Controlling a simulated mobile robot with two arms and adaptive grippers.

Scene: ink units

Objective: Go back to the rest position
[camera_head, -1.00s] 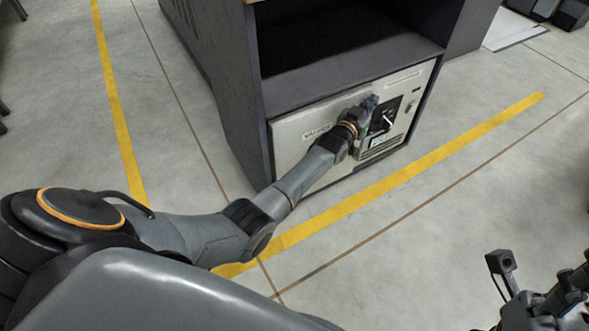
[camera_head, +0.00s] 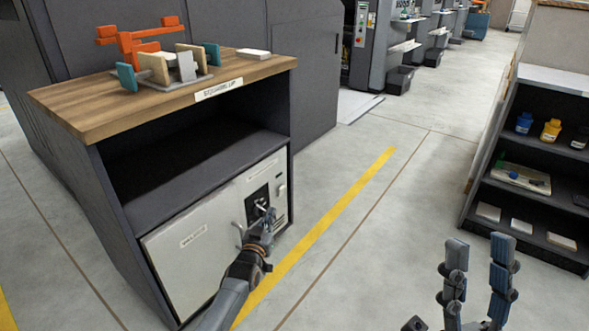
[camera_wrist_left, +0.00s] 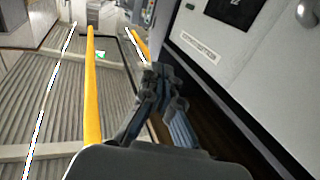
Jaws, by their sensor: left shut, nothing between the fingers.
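My left gripper (camera_head: 262,222) is shut and empty, in front of the light grey cabinet front near its black panel (camera_head: 259,203). In the head view it covers part of that panel's surroundings, and I cannot tell from there whether it touches. In the left wrist view the shut fingers (camera_wrist_left: 165,88) show over the floor, with the light grey front (camera_wrist_left: 215,60) apart to their right. My right gripper (camera_head: 480,280) is raised at the lower right, its two fingers apart with nothing between them.
A dark cabinet (camera_head: 120,240) with a wooden top (camera_head: 70,105) holds an orange and teal fixture (camera_head: 165,60). A dark shelf unit (camera_head: 500,155) with ink bottles (camera_head: 550,130) stands at the right. Open floor (camera_head: 370,235) with a yellow line (camera_head: 320,228) lies between them.

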